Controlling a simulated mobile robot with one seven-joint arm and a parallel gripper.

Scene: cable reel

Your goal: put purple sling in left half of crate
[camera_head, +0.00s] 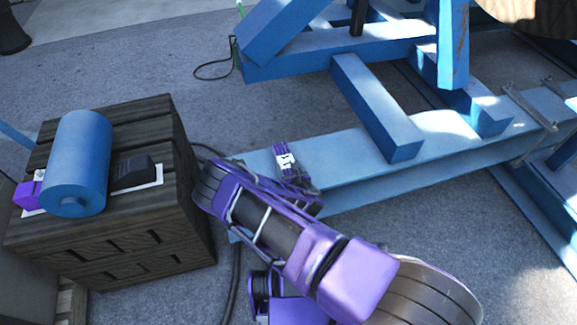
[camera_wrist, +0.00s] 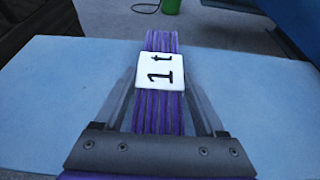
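The purple sling (camera_head: 281,149) is a ribbed purple bundle with a white tag. It is over the blue beam in the head view; I cannot tell if it touches the beam. In the wrist view the sling (camera_wrist: 162,110) runs lengthwise between my fingers, and its tag reads "1t". My gripper (camera_wrist: 161,85) has one finger on each side of the sling, with narrow gaps visible beside it, so it looks open. In the head view my gripper (camera_head: 296,180) partly hides the sling's near end. The dark wooden crate (camera_head: 150,240) stands at the left.
On the crate lie a blue cylinder (camera_head: 78,165), a black block (camera_head: 132,172) on a white card, and a small purple item (camera_head: 27,196) at the left edge. The blue beam (camera_head: 350,150) belongs to a large blue frame (camera_head: 340,55). A dark cable (camera_head: 235,275) lies on the floor.

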